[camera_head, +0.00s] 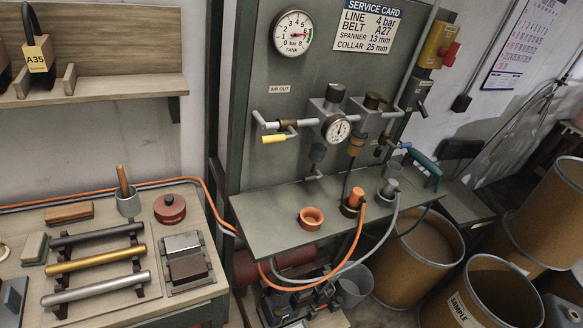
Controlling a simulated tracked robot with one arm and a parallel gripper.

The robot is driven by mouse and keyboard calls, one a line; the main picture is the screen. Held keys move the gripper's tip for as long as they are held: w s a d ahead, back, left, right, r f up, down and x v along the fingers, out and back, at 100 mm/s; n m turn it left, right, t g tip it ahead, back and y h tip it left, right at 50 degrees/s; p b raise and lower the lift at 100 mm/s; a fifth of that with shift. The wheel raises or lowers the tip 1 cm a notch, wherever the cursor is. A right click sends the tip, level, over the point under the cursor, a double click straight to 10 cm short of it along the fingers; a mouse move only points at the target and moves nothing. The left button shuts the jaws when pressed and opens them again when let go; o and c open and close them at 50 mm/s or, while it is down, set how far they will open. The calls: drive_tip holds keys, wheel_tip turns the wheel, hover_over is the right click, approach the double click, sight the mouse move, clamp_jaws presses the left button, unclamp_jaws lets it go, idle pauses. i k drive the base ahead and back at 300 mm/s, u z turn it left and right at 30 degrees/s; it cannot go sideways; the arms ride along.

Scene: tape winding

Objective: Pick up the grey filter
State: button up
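My gripper is not in this view. No part is labelled as a filter, so I cannot be sure which is the grey filter. A small grey bowl-shaped part (317,152) hangs under the dark regulator (327,108) on the green panel, left of the small gauge (337,129). An amber bowl (356,145) hangs to its right. On the grey shelf (290,235) below, a grey hose fitting (389,187) stands right of an orange hose fitting (353,202). Nothing holds these parts.
A wooden bench (200,302) at left holds several metal bars (95,260), a red round tin (169,208) and a grey cup (128,203). Brown drums (430,255) crowd the right. Orange and grey hoses hang over the shelf's front edge. The shelf's left part is bare.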

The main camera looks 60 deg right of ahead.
sight(301, 294)
drive_tip(key=z, duration=0.1)
drive_tip(key=k, duration=1.8)
drive_tip(key=z, duration=1.4)
drive_tip(key=i, duration=1.05)
drive_tip(key=u, duration=0.1)
